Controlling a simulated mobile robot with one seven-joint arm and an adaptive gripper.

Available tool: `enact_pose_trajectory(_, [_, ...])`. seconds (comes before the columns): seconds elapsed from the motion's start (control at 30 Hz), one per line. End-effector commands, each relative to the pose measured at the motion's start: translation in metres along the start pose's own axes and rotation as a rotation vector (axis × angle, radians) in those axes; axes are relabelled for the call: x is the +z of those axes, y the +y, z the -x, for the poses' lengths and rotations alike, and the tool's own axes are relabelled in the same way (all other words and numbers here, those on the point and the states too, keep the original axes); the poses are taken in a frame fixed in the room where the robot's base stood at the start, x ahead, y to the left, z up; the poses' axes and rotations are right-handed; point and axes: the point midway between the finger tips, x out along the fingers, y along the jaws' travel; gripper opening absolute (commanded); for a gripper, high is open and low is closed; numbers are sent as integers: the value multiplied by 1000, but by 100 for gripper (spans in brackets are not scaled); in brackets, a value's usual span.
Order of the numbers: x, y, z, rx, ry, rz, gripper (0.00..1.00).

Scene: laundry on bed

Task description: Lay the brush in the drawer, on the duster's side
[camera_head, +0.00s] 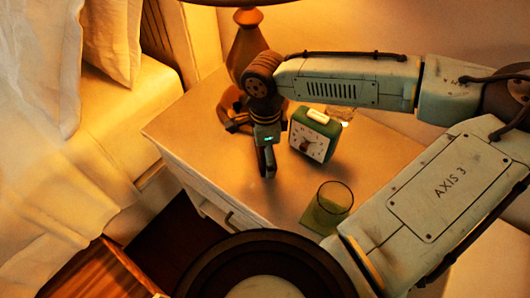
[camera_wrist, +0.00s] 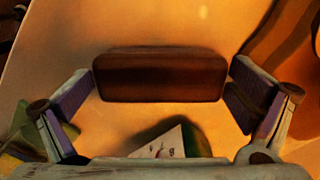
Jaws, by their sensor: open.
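A dark red-brown block with rounded corners, which looks like the brush (camera_wrist: 160,76), lies between the two fingers of my gripper (camera_wrist: 162,104) in the wrist view. The fingers are spread to either side of it; whether they touch its ends is unclear. In the head view my gripper (camera_head: 253,146) hangs low over the nightstand top (camera_head: 190,125), and I cannot pick the brush out clearly there. The nightstand's front (camera_head: 232,219) shows a handle. A wooden panel (camera_head: 92,274) at the lower left may be part of a drawer. I see no duster.
A green clock (camera_head: 312,136) stands right of my gripper, with a green glass (camera_head: 328,207) nearer the front. A lamp (camera_head: 245,48) stands behind my gripper. The bed (camera_head: 130,100) is at the left. The nightstand's left front is clear.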

Motion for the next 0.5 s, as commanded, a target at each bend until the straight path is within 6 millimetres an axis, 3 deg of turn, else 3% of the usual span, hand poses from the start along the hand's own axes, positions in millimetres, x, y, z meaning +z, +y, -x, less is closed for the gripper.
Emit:
enact_pose_trajectory(0.1, [0,0,0,0,-1,0,99])
enact_pose_trajectory(0.5, [0,0,0,0,-1,1,72])
